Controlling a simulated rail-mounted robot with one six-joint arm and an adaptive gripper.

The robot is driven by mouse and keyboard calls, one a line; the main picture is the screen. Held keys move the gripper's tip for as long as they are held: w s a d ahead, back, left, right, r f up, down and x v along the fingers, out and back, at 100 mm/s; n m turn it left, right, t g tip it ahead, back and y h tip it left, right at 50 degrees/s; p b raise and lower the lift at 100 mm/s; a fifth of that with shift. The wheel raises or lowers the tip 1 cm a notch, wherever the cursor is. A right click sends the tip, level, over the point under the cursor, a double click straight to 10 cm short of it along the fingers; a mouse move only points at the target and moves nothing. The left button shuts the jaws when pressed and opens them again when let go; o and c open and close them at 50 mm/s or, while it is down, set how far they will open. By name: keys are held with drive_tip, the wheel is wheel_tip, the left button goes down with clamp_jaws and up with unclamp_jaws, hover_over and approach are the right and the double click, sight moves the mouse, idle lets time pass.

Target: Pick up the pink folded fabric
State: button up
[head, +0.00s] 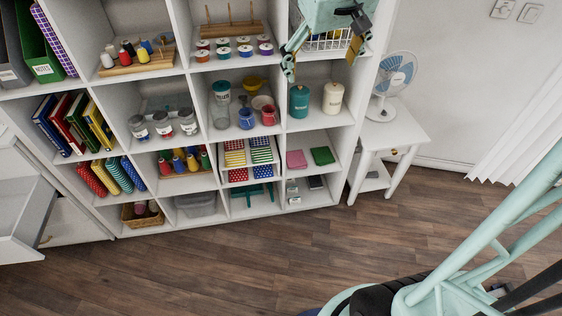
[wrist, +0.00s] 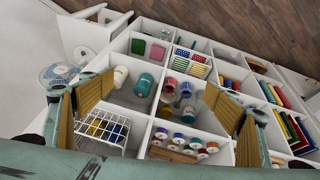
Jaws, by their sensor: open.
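The pink folded fabric (head: 296,159) lies flat in a lower cubby of the white shelf in the head view, to the left of a green folded fabric (head: 322,155). The pink fabric also shows in the wrist view (wrist: 157,52), small and beyond the fingertips, with the green one (wrist: 138,46) to its left. My gripper (head: 322,60) is at the top of the head view, in front of the upper shelf cubbies and well above the pink fabric. In the wrist view my gripper (wrist: 157,87) has its two fingers wide apart with nothing between them.
A teal canister (head: 299,102) and a cream canister (head: 333,97) stand in the cubby above the fabrics. A wire basket (wrist: 103,130) sits close to my gripper. A white side table (head: 392,130) with a fan (head: 393,82) stands right of the shelf.

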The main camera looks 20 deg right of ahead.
drive_tip(key=w+d+f+b, duration=0.2)
drive_tip(key=w+d+f, duration=0.45)
drive_tip(key=f, duration=0.55)
drive_tip(key=w+d+f+b, duration=0.1)
drive_tip(key=w+d+f, duration=0.6)
drive_tip(key=f, duration=0.4)
drive_tip(key=w+d+f+b, duration=0.2)
drive_tip(key=w+d+f, duration=0.3)
drive_tip(key=w+f, duration=0.55)
drive_tip(key=d+f+t+b, duration=0.1)
drive_tip(key=d+f, duration=0.2)
drive_tip(key=f, duration=0.8)
drive_tip(key=d+f+t+b, duration=0.1)
drive_tip(key=d+f, duration=0.2)
drive_tip(key=f, duration=0.9)
drive_tip(key=w+a+f+n+t+y, duration=0.1)
drive_tip(key=w+a+f, duration=0.2)
drive_tip(key=f, duration=0.5)
drive_tip(key=w+a+f+n+t+y, duration=0.1)
drive_tip(key=w+a+f+y, duration=0.1)
drive_tip(key=f, duration=0.6)
drive_tip(key=shift+w+a+f+n+p, duration=0.35)
drive_tip(key=shift+w+a, duration=0.25)
drive_tip(key=shift+a, duration=0.55)
drive_tip(key=b, duration=0.2)
approach(296, 160)
drive_tip(key=shift+d+x, duration=0.15)
drive_tip(key=shift+x, duration=0.8)
drive_tip(key=shift+d+x, duration=0.15)
drive_tip(key=shift+x, duration=0.75)
